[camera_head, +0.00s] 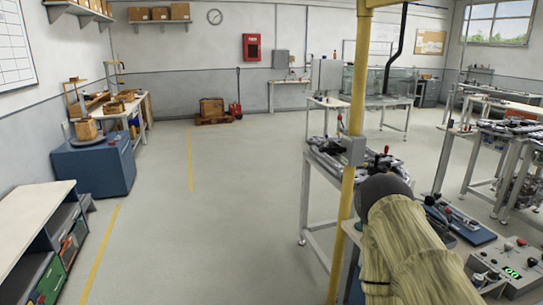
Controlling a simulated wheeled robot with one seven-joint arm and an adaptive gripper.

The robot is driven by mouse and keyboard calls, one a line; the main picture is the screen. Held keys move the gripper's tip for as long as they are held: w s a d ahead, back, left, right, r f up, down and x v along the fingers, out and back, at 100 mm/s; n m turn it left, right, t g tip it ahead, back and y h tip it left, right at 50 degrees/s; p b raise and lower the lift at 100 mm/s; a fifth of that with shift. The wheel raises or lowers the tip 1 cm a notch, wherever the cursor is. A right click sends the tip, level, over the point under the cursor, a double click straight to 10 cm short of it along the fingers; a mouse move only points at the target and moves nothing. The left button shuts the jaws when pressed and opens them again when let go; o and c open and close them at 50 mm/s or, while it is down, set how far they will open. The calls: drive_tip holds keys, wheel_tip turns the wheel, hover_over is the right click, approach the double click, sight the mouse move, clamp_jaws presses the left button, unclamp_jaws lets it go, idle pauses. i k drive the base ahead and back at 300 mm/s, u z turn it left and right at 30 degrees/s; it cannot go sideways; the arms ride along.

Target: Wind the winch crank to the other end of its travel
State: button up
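I cannot make out a winch crank for certain. A small wooden device (87,130) stands on a blue cabinet (95,168) at the left; its details are too small to tell whether it has a crank. A grey box (354,151) is fixed to a yellow post (345,205) right of the middle, with no clear handle on it. My arm, in a beige sleeve with a dark rounded joint, fills the lower right in front of the benches. My gripper does not show.
A bench with clamps and red knobs (322,160) stands behind the post. A control box (512,262) with a green display is at the lower right. A low shelf (30,215) stands at the left. The floor (205,220) between is clear.

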sight(338, 150)
drive_tip(key=u, duration=0.6)
drive_tip(key=k, duration=0.85)
drive_tip(key=u, duration=0.7)
drive_tip(key=i, duration=3.15)
drive_tip(key=z, duration=1.45)
drive_tip(key=i, duration=0.9)
drive_tip(key=z, duration=1.5)
drive_tip(key=i, duration=1.6)
drive_tip(key=z, duration=2.15)
